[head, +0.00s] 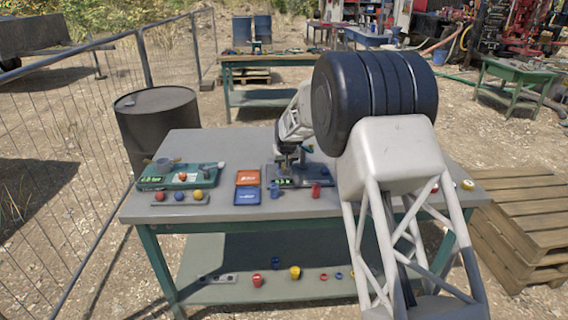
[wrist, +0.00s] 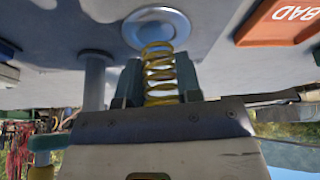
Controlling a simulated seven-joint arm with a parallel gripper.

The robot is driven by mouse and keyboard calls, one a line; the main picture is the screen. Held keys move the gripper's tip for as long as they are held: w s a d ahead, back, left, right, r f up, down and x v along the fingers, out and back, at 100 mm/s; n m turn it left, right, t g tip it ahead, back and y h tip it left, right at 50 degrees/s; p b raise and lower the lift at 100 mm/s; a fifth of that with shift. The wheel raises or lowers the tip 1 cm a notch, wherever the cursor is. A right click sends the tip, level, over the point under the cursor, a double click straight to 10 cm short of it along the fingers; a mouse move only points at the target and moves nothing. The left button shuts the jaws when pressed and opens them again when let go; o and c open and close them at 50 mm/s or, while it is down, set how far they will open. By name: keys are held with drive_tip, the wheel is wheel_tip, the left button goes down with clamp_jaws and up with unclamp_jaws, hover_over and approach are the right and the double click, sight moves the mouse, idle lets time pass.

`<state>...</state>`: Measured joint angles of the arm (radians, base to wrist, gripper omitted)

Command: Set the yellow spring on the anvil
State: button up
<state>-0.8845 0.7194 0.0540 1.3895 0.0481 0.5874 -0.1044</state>
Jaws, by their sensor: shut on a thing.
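The yellow spring (wrist: 159,75) stands between my gripper's fingers (wrist: 157,85) in the wrist view, and the gripper is shut on it. A round pale metal disc with a bluish centre, which looks like the anvil (wrist: 157,22), lies right at the spring's far end. The spring's end overlaps the disc's edge in the picture; I cannot tell whether they touch. In the head view my gripper (head: 287,162) is low over a grey device with a green-lit display (head: 288,181). The spring is too small to make out there.
A grey post (wrist: 95,80) stands beside my gripper in the wrist view. An orange tray (head: 248,177) marked BAD and a blue tray (head: 247,196) lie left of the device. A red cup (head: 316,190) stands in front.

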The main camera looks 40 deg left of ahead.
drive_tip(key=shift+f, duration=0.9)
idle(0.4)
drive_tip(key=o, duration=1.4)
drive_tip(key=shift+r, duration=0.15)
drive_tip(key=shift+r, duration=3.55)
drive_tip(key=shift+r, duration=0.1)
